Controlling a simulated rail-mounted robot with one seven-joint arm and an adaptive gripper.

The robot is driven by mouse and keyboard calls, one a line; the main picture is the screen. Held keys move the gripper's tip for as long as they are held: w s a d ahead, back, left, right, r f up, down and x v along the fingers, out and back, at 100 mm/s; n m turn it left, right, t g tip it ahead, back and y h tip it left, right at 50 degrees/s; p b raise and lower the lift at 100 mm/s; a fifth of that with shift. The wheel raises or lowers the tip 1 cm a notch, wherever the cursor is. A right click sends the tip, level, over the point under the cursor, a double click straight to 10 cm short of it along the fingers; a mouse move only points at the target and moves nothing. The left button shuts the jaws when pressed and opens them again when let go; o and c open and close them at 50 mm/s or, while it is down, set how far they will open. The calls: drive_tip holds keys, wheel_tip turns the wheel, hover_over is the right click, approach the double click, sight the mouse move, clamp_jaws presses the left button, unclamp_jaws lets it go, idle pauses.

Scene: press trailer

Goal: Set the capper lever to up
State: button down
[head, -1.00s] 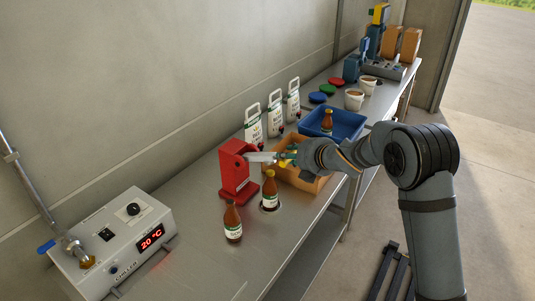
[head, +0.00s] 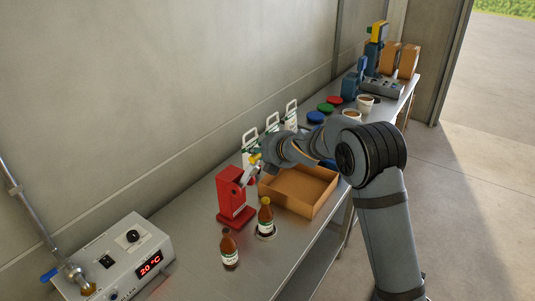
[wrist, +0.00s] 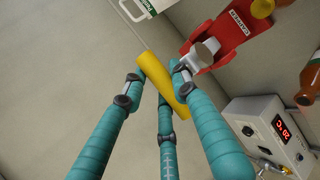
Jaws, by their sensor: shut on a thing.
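The red capper (head: 236,200) stands on the bench in the head view. Its grey lever (head: 250,173) slants up and to the right from the capper's top. The lever's yellow grip (wrist: 162,85) lies between my teal fingers in the wrist view. My gripper (wrist: 158,82) is shut on this grip; in the head view my gripper (head: 262,158) is at the raised end of the lever. The red capper also shows at the upper right of the wrist view (wrist: 225,30). The far ends of my fingers are partly hidden by the grip.
Two brown bottles, one nearer (head: 229,250) and one in a round seat (head: 265,217), stand in front of the capper. An empty orange-brown tray (head: 320,197) is to the right. A control box (head: 125,255) reads 20 °C. White bags (head: 250,142) stand behind my arm.

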drive_tip(key=shift+w+a+r, duration=0.1)
drive_tip(key=shift+a+r, duration=0.1)
drive_tip(key=shift+a, duration=0.25)
drive_tip(key=shift+w+a+r, duration=0.1)
drive_tip(key=shift+a+r, duration=0.1)
drive_tip(key=shift+a, duration=0.2)
drive_tip(key=shift+a+f, duration=0.1)
drive_tip(key=shift+f, duration=0.05)
drive_tip(key=c, duration=1.4)
unclamp_jaws()
drive_tip(key=shift+a+f, duration=0.1)
drive_tip(key=shift+f, duration=0.05)
drive_tip(key=shift+o, duration=0.2)
drive_tip(key=shift+s+d+r, duration=0.35)
drive_tip(key=shift+s+d, duration=0.05)
drive_tip(key=v, duration=1.1)
